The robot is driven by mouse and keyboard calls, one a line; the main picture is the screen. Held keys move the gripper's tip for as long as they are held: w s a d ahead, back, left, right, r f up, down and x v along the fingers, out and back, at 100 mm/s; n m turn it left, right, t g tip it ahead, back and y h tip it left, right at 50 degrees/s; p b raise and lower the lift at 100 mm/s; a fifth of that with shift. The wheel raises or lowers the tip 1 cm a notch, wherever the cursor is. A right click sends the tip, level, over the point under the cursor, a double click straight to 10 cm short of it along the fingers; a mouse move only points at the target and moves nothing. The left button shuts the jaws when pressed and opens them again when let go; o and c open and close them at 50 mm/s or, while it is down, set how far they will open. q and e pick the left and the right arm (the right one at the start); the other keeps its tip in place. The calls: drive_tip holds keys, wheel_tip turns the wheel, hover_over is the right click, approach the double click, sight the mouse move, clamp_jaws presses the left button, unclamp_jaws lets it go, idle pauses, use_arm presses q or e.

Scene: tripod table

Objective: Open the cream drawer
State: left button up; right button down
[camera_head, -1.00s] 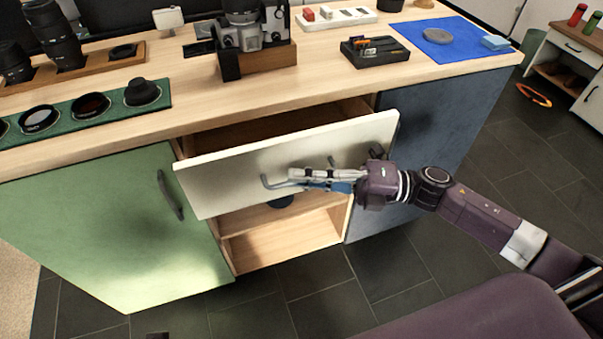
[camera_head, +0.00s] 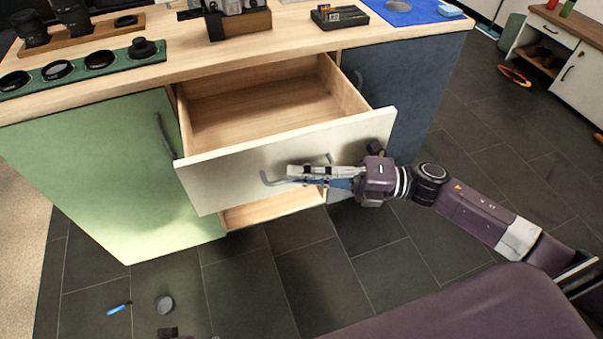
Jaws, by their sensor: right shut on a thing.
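The cream drawer (camera_head: 225,178) stands pulled well out of the wooden cabinet, and its bare wooden inside (camera_head: 265,100) shows and looks empty. Its grey bar handle (camera_head: 268,180) is on the front; its left end shows and much of the rest is hidden behind my gripper. My right gripper (camera_head: 300,174) comes in from the right, flat along the drawer front, with its fingers shut on the handle.
A green door (camera_head: 100,185) is left of the drawer and a blue door (camera_head: 415,95) right of it, both shut. A blue object (camera_head: 119,308) and a grey disc (camera_head: 165,305) lie on the dark tiled floor.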

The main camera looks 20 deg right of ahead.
drive_tip(key=shift+w, duration=0.1)
drive_tip(key=c, duration=2.1)
unclamp_jaws()
drive_tip(key=shift+d, duration=0.15)
drive_tip(key=v, duration=1.1)
drive_tip(key=shift+s+d, duration=0.2)
drive_tip(key=shift+d, duration=0.15)
drive_tip(key=shift+f, duration=0.1)
